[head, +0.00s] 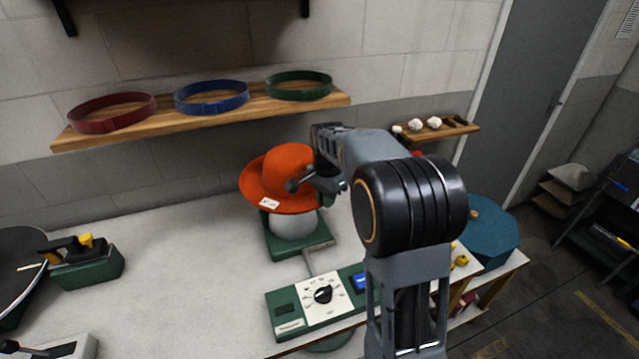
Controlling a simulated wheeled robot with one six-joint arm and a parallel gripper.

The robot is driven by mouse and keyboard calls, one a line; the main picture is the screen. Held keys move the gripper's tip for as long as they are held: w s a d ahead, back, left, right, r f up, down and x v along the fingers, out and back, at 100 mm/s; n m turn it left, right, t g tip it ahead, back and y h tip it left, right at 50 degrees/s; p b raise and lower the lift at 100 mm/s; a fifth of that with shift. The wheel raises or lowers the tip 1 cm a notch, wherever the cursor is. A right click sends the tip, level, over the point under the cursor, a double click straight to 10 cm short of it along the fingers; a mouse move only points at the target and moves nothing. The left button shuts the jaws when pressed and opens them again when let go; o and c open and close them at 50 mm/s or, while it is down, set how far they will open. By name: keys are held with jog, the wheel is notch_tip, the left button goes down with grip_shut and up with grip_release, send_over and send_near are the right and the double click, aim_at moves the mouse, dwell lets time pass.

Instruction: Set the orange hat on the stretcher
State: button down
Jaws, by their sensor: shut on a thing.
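The orange hat (286,170) is in the middle of the head view, with a small white tag on its brim. It sits over the grey-white dome of the stretcher (293,224), which has a green base and a lever at its front. The dome's lower part shows beneath the brim; whether the hat rests on it or hangs just above I cannot tell. The hat looks slightly tilted. My gripper (312,180) is shut on the right side of the hat. My arm hides the hat's right edge and part of the grip.
A green control box (323,295) with a dial stands in front of the stretcher. A wooden shelf (200,115) above holds red, blue and green bands. A green iron-like tool (85,262) is at left, a teal lidded container (487,235) at right.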

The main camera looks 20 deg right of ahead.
jog(key=shift+w+a, duration=0.25)
jog(key=shift+w, duration=0.1)
jog(key=shift+w+a+f, duration=0.1)
jog(key=shift+f, duration=0.1)
notch_tip(320, 180, down, 13)
jog(key=b, duration=1)
jog(key=shift+f+b, duration=0.45)
jog(key=shift+f, duration=0.25)
jog(key=c, duration=1.1)
grip_release()
